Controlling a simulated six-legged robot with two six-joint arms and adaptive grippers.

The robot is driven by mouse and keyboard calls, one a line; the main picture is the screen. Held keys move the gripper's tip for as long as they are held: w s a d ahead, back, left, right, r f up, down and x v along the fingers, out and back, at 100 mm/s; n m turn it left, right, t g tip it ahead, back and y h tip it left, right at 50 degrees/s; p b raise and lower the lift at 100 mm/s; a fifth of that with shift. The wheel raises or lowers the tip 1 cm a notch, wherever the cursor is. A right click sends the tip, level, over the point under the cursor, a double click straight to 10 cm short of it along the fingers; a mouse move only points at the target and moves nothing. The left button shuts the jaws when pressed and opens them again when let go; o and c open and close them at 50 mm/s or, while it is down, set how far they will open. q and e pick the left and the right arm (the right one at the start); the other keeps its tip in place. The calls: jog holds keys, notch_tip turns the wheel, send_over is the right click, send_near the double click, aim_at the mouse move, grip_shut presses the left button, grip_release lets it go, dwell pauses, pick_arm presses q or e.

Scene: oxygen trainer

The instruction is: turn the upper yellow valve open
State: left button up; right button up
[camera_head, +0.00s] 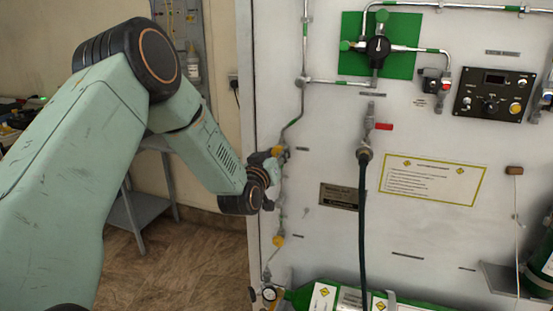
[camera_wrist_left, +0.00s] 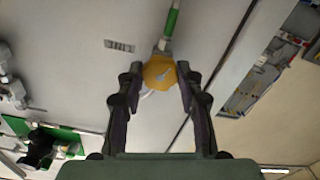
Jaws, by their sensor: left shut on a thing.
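The upper yellow valve (camera_head: 277,151) sits on the thin pipe near the left edge of the white panel. My left gripper (camera_head: 271,163) is at this valve, its arm reaching in from the left. In the left wrist view the round yellow knob (camera_wrist_left: 159,72) lies between the two dark fingertips of the left gripper (camera_wrist_left: 160,80), which is shut on it. The gripper and wrist hide part of the valve and pipe in the head view. A lower yellow valve (camera_head: 278,241) sits further down the same pipe line. My right gripper is not in view.
The panel (camera_head: 330,140) carries a green plate with a regulator (camera_head: 378,48), a hanging dark hose (camera_head: 362,220) and a red-handled valve (camera_head: 383,127). A gauge (camera_head: 269,293) and green cylinder (camera_head: 420,305) are below. Open floor (camera_head: 180,265) lies left of the panel.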

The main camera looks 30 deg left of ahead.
pick_arm(q)
jog(key=n+b, duration=0.1)
jog(key=n, duration=0.1)
jog(key=f+n+b, duration=0.1)
jog(key=n, duration=0.2)
jog(key=shift+s+d+n, duration=0.1)
jog(key=shift+n, duration=0.2)
jog(key=shift+b, duration=0.3)
jog(key=o, duration=0.8)
jog(key=shift+r, duration=0.1)
jog(key=shift+c, duration=0.2)
jog(key=o, duration=0.3)
jog(key=shift+r, duration=0.1)
jog(key=shift+o, duration=0.5)
jog(key=shift+r, duration=0.1)
jog(key=v, duration=1.2)
